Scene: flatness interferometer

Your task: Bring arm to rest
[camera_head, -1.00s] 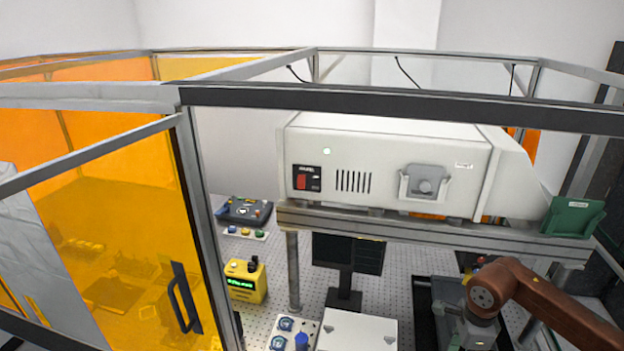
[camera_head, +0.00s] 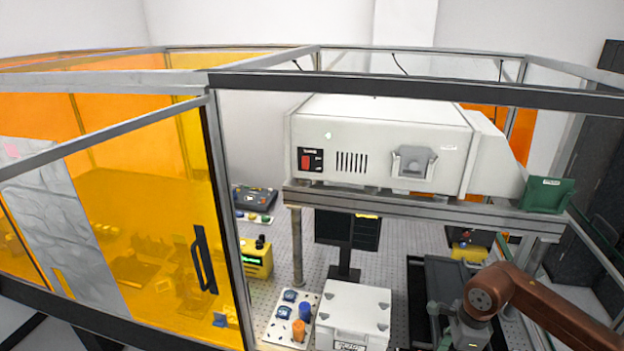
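My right arm, brown with a grey wrist, comes in from the lower right. Its grey end and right gripper (camera_head: 452,332) are at the bottom edge, in front of a black tray-like fixture (camera_head: 418,285) on the bench. The fingers are small and partly cut off, so I cannot tell whether they are open or shut, or whether they hold anything. My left arm and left gripper are not in view.
A framed enclosure with an orange panelled door (camera_head: 160,235) and black handle (camera_head: 203,260) surrounds the bench. Inside are a white instrument (camera_head: 380,145) on a raised rail, a monitor (camera_head: 347,232), a yellow box (camera_head: 257,262), a white box (camera_head: 352,312) and a green holder (camera_head: 546,194).

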